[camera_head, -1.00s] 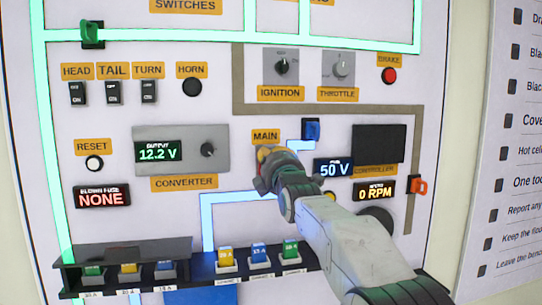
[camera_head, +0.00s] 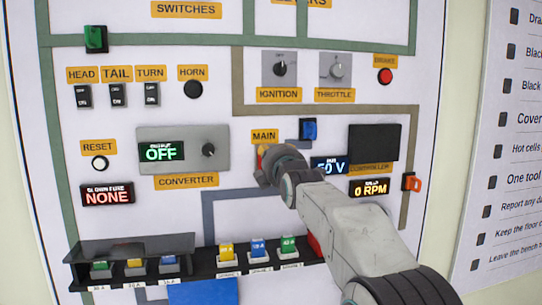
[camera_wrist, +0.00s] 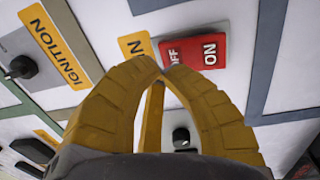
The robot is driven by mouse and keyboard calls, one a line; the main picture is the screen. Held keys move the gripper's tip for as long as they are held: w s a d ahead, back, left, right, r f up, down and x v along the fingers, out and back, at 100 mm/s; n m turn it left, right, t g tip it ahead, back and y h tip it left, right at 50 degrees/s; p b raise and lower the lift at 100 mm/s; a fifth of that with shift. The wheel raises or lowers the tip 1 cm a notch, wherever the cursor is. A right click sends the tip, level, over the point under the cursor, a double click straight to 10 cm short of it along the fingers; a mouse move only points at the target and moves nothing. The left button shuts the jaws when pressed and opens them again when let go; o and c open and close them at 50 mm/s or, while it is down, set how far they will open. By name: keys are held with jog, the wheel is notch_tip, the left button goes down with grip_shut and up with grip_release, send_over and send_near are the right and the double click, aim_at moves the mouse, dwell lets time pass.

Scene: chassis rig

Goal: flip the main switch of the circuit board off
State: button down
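The main switch (camera_wrist: 195,50) is a red rocker marked OFF and ON, close ahead in the wrist view. In the head view my gripper hides most or all of it, below the MAIN label (camera_head: 264,136). My gripper's yellow fingers (camera_wrist: 165,72) arch together, with their tips meeting at the OFF end of the rocker. Nothing shows held between them. Whether the tips touch the rocker cannot be told. The circuit board (camera_head: 160,215) has dull grey-green traces, and its converter display (camera_head: 161,152) reads OFF.
A blue connector (camera_head: 308,129) sits just above right of my gripper. The ignition knob (camera_head: 280,69), throttle knob (camera_head: 337,71) and a red brake button (camera_head: 385,76) are higher up. A fuse row (camera_head: 228,252) with a dark cover (camera_head: 130,248) juts out below.

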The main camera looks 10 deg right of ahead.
jog(key=s+r, duration=0.1)
jog(key=s, duration=0.9)
jog(key=shift+s+r+b, duration=0.25)
jog(key=shift+r+b, duration=0.1)
jog(key=shift+b, duration=0.05)
jog(key=s+f+m+g+p, duration=0.4)
jog(key=s+p, duration=0.4)
jog(key=s, duration=0.3)
jog(key=s+f+m+g+p, duration=0.4)
jog(key=s+m+g+p, duration=0.2)
jog(key=s, duration=0.6)
jog(key=s+f+m+g+p, duration=0.4)
jog(key=s+m+p, duration=0.3)
jog(key=s+p, duration=0.3)
jog(key=shift+s+a+f+m+g, duration=0.2)
jog(key=shift+s+f+m+g, duration=0.2)
jog(key=shift+s+g, duration=0.3)
